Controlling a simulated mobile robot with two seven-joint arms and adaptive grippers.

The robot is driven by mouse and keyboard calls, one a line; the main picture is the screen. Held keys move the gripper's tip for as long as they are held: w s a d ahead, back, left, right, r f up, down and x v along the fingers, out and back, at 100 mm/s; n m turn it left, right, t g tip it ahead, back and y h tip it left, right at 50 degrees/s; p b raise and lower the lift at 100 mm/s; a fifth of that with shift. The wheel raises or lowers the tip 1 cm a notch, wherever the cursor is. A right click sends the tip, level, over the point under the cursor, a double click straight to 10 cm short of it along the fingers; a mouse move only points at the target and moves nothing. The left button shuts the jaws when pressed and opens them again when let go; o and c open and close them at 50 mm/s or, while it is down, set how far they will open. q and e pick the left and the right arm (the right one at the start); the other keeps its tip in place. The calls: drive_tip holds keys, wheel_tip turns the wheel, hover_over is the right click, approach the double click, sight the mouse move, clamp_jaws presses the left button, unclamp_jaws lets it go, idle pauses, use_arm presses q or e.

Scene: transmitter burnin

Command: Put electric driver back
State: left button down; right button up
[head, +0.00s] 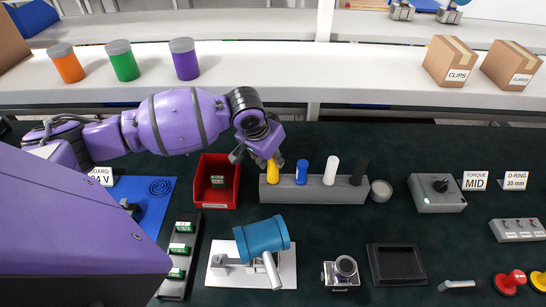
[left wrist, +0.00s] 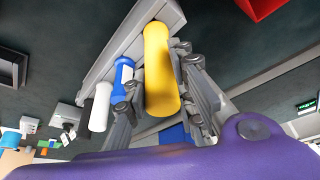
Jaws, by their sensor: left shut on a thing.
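The yellow driver (head: 272,171) is upright at the left end of the grey rack (head: 331,195). My left gripper (head: 259,160) reaches down over it and is shut on it. In the left wrist view the yellow driver (left wrist: 161,70) lies between the two fingers, its far end at the rack (left wrist: 108,52). I cannot tell whether it is fully seated. A blue driver (head: 301,172), a white one (head: 331,170) and a black one (head: 359,171) stand in the rack to its right. My right gripper is not in view.
A red bin (head: 209,197) stands just left of the rack, and a small grey round cup (head: 381,191) at its right end. A white plate with a blue cylinder (head: 262,236) lies in front. A torque box (head: 437,194) is farther right. A shelf runs behind.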

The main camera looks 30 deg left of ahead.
use_arm(q)
drive_tip(key=c, duration=1.5)
unclamp_jaws()
drive_tip(key=shift+o, duration=0.2)
drive_tip(key=p+v, duration=0.1)
drive_tip(key=v, duration=1.1)
